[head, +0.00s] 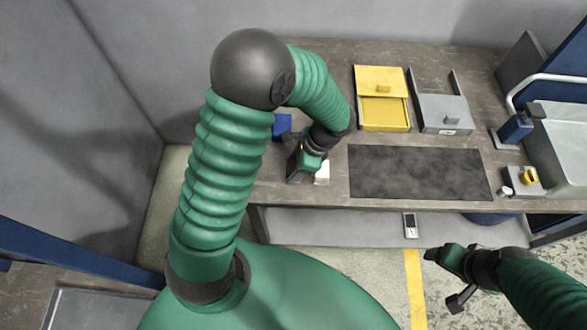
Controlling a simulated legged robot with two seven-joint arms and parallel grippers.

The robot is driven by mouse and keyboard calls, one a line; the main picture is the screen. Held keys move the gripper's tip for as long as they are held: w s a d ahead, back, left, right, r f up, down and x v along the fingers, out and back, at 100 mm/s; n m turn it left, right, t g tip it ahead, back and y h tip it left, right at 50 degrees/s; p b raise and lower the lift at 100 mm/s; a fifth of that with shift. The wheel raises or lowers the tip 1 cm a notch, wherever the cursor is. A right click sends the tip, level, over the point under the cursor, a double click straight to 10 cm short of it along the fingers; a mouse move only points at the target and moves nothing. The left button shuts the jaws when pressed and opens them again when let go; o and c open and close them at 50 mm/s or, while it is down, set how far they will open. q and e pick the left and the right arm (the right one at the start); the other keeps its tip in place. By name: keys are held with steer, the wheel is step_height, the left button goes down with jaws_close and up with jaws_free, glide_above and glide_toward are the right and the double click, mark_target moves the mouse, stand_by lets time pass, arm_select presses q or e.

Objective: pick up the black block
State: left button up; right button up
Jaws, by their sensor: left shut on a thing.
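My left gripper (301,171) points down over the front left part of the table, to the left of the dark mat. It is shut on a dark piece that appears to be the black block (293,163). The block is hard to separate from the dark fingers, and I cannot tell whether it touches the table. My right gripper (443,280) is open and empty at the lower right, in front of the table.
A white item (322,172) stands close beside my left gripper, and a blue block (281,126) lies behind it. A dark mat (420,172) is bare. Behind it are a yellow box (383,82) and a grey tray (444,112). A sink (562,140) is at right.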

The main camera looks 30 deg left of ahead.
mark_target(289, 166)
arm_select(q)
steer(key=shift+r, duration=0.65)
step_height(289, 166, up, 3)
steer(key=shift+f, duration=0.2)
steer(key=s+d+r, duration=0.1)
steer(key=s+d, duration=0.7)
steer(key=s, duration=0.6)
steer(key=o, duration=0.8)
steer(key=shift+w, duration=0.1)
steer(key=c, duration=0.5)
